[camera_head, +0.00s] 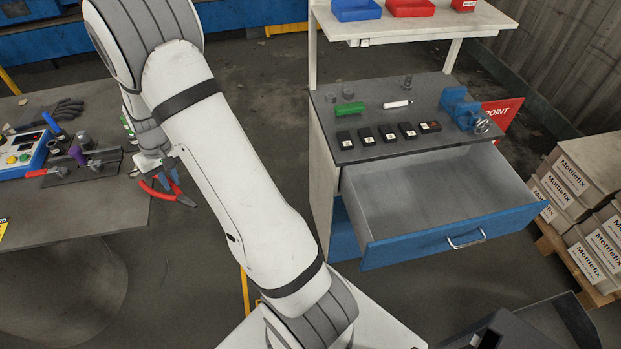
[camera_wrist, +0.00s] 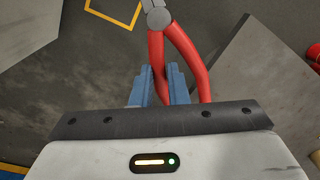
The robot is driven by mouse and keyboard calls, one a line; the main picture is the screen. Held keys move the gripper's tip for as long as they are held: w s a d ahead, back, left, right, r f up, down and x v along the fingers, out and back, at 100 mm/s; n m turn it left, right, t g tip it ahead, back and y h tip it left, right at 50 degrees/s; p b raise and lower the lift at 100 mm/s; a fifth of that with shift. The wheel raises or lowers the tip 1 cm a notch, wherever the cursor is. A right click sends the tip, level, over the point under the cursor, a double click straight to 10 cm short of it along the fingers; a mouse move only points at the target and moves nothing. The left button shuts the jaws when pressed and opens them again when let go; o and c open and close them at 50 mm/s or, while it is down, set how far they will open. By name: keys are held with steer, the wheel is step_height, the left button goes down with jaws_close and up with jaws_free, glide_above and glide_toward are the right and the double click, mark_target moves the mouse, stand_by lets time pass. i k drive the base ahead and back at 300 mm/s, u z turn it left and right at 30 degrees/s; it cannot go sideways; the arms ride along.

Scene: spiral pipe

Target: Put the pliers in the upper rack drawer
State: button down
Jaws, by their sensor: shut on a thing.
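The pliers (camera_head: 158,191) have red handles and a grey head. They hang in my gripper (camera_head: 165,174) just off the right edge of the left table. In the wrist view my gripper (camera_wrist: 155,85) is shut on one red handle of the pliers (camera_wrist: 190,52), with the head pointing away at the top. The upper rack drawer (camera_head: 435,200) has a blue front and grey inside. It is pulled open and looks empty. My gripper is well to the left of it, with my arm crossing between them.
The rack top (camera_head: 390,120) holds a green cylinder (camera_head: 349,109), several black blocks and a blue vise (camera_head: 460,106). The left table (camera_head: 70,205) holds a control box (camera_head: 22,150), a glove and tools. Mottlefix boxes (camera_head: 575,185) stand right of the drawer. Floor shows between table and rack.

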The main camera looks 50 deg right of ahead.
mark_target(395, 217)
steer(key=u, duration=1.8)
steer(key=i, duration=0.05)
steer(key=z, duration=3.05)
